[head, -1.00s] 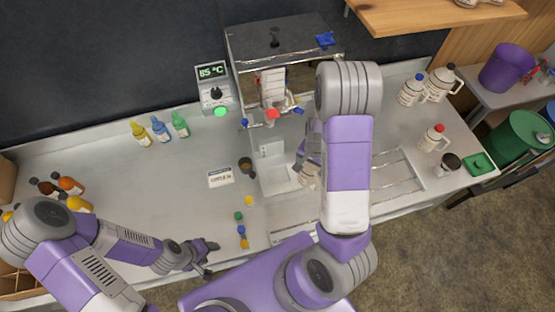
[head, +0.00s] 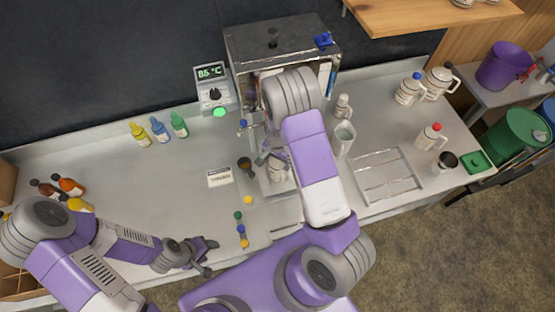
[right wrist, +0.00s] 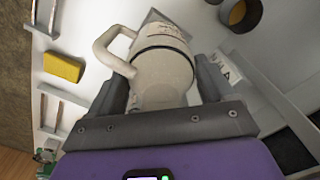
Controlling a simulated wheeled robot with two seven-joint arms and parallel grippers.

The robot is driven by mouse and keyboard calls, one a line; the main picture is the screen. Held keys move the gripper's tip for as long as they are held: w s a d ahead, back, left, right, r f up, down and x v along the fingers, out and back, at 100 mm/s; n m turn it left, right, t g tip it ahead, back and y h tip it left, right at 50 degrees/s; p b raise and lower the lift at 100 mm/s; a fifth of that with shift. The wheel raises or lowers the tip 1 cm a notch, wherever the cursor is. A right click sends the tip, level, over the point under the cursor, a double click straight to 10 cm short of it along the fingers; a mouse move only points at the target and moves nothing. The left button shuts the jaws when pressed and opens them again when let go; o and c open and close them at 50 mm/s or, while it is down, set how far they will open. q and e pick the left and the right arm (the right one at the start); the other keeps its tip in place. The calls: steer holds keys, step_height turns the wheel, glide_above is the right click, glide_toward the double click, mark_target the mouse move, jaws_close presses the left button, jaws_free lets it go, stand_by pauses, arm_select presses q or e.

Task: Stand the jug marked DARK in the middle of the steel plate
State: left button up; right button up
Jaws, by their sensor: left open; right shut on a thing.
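My right gripper (head: 272,162) is shut on a cream jug (head: 279,173) with a handle. The jug fills the middle of the right wrist view (right wrist: 163,72), with its handle to the left; small print shows on it but I cannot read it. A grey square corner, which looks like the steel plate (right wrist: 152,17), shows just beyond the jug. The jug hides most of it, and I cannot tell whether they touch. My left gripper (head: 209,257) is open and empty over the front of the counter.
The evaporator (head: 280,45) stands behind the right gripper. A small jug (head: 343,107) and a pale pitcher (head: 344,139) stand close to my right arm. A yellow sponge (right wrist: 62,68) lies nearby. The left-middle counter is mostly clear.

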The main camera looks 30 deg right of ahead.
steer(key=shift+f+b, duration=0.3)
steer(key=o, duration=1.2)
steer(key=shift+r, duration=0.1)
